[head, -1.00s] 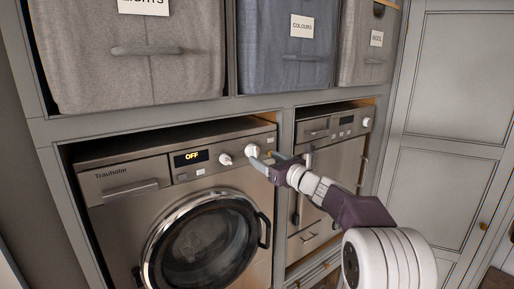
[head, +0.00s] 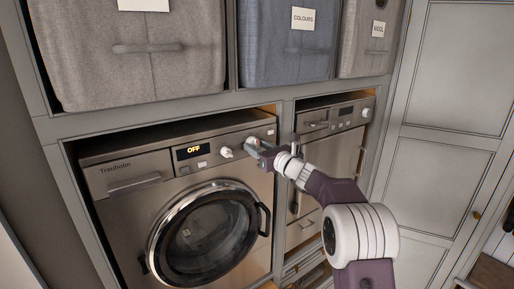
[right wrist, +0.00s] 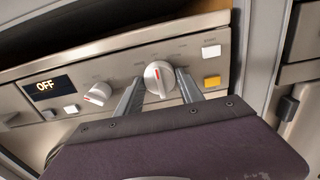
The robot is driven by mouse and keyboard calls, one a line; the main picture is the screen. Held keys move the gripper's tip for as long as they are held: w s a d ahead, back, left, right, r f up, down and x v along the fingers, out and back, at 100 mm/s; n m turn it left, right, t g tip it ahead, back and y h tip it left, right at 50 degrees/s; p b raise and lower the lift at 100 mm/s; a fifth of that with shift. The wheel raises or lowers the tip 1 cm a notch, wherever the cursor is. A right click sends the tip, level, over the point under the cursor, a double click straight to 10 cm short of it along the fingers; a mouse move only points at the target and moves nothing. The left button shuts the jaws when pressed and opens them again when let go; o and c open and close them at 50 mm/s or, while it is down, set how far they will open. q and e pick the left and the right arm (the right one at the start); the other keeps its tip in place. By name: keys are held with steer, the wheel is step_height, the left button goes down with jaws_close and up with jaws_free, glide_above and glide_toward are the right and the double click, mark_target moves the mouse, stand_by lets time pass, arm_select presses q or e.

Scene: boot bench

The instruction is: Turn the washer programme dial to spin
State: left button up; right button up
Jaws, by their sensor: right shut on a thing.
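The washer (head: 125,205) has two white dials on its grey front panel. Its display (head: 193,151) reads OFF. My right gripper (head: 255,146) is at the right-hand dial. In the right wrist view that dial (right wrist: 158,78) sits between the two fingers, and my right gripper is shut on it. Its red pointer mark points about straight up. The left-hand dial (right wrist: 97,93), which also shows in the head view (head: 226,152), is free, its red mark towards the left. The print around the dials is too small to read. My left gripper is out of view.
White and yellow buttons (right wrist: 211,81) sit just right of the held dial. The round washer door (head: 205,235) is shut below. A second appliance (head: 330,150) stands to the right, and grey and blue fabric bins (head: 285,60) sit above.

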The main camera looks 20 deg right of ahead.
steer(key=shift+f+n+b, duration=0.15)
steer(key=shift+n+b, duration=0.25)
steer(key=shift+b, duration=0.15)
steer(key=n+b, duration=1.2)
steer(key=n, duration=0.2)
steer(key=shift+n, duration=0.4)
steer(key=o, duration=1.4)
steer(key=shift+s, duration=0.1)
